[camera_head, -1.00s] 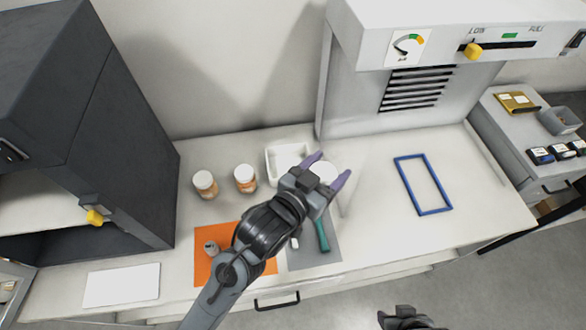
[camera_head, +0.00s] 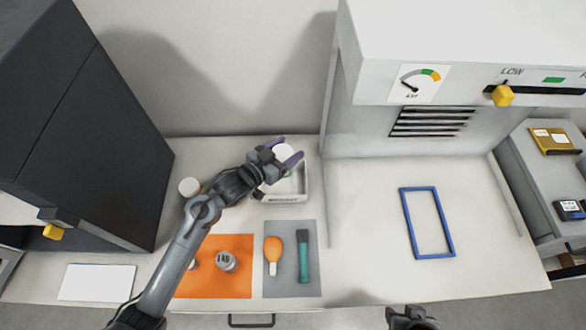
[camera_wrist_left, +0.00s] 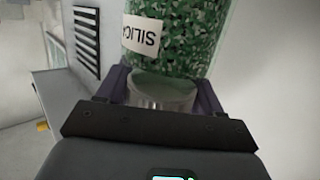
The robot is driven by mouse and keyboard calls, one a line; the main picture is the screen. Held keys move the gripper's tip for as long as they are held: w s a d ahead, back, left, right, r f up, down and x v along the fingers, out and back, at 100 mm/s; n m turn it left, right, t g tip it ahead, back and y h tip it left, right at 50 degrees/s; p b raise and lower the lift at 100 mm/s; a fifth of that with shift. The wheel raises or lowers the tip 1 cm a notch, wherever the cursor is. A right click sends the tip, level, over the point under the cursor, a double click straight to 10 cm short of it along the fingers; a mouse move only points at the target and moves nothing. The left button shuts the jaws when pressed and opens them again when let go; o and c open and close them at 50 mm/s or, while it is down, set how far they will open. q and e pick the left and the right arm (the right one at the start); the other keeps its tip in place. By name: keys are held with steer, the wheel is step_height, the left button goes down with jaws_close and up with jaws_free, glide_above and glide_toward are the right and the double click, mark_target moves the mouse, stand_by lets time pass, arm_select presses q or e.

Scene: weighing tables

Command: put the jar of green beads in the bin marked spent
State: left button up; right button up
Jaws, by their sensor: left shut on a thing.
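My left gripper (camera_head: 288,153) is shut on the jar of green beads (camera_wrist_left: 185,40), which has a white label reading SILICA in the left wrist view. In the head view the jar shows mostly as a pale round top (camera_head: 281,153) between the purple fingertips. It is over the back part of a small white open bin (camera_head: 303,192). The bin has dark lettering on its front, too small to read. The gripper and forearm hide the bin's left part. My right gripper (camera_head: 410,318) is only partly in view at the bottom edge.
A white-lidded jar (camera_head: 189,187) stands left of my forearm. An orange mat (camera_head: 235,285) holds a 1 kg weight (camera_head: 226,261). A grey mat (camera_head: 285,287) holds an orange-bulbed tool (camera_head: 272,250) and a teal-handled tool (camera_head: 304,262). A blue frame (camera_head: 407,222) lies right; bench around it is clear.

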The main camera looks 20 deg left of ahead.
arm_select(q)
steer(key=f, duration=0.5)
steer(key=shift+s, duration=0.2)
steer(key=shift+w+f+b, duration=0.1)
steer(key=shift+f+b, duration=0.25)
steer(key=shift+f, duration=0.35)
step_height(320, 180, down, 3)
steer(key=shift+r, duration=0.2)
arm_select(e)
steer(key=shift+s+a+f, duration=0.2)
steer(key=shift+s+f, duration=0.25)
steer(key=shift+f, duration=0.3)
arm_select(q)
steer(key=shift+f, duration=0.1)
arm_select(e)
steer(key=shift+d, duration=0.1)
arm_select(q)
steer(key=shift+f, duration=0.15)
steer(key=o, duration=1.2)
steer(key=shift+o, duration=0.2)
